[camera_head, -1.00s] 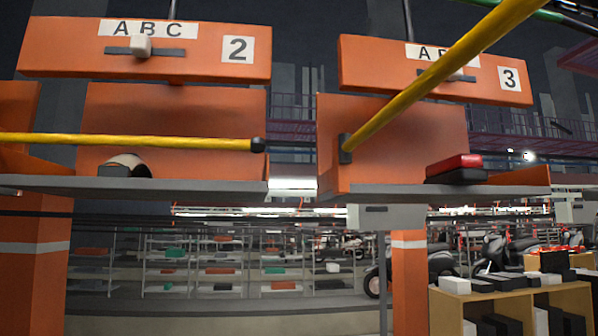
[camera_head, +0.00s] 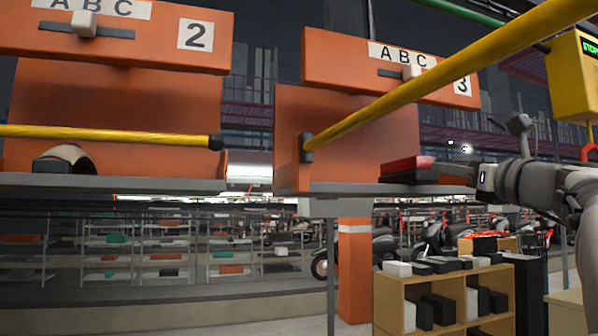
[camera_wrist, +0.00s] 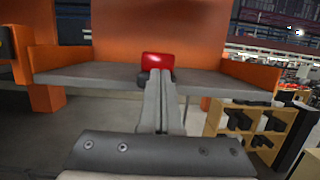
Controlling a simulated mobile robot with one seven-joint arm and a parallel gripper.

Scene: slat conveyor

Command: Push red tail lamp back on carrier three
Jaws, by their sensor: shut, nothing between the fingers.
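The red tail lamp (camera_head: 408,164) lies on a dark base at the right part of carrier three's grey shelf (camera_head: 350,188). The number 3 plate (camera_head: 462,86) is on the orange header above it. My gripper (camera_head: 474,175) comes in from the right, with its tip at or very near the lamp's right end. In the wrist view the shut fingers (camera_wrist: 160,74) point straight at the lamp (camera_wrist: 158,60), which sits just beyond their tips near the shelf's front edge. I cannot tell whether they touch. The fingers hide part of the dark base.
A yellow bar (camera_head: 440,80) slants across the front of carrier three. Carrier two (camera_head: 110,110) stands to the left with a dark and pale part on it. A yellow stop box (camera_head: 575,75) hangs at upper right. A wooden shelf unit (camera_head: 440,295) stands below. Behind the lamp, the shelf reaches an orange back panel (camera_wrist: 150,30).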

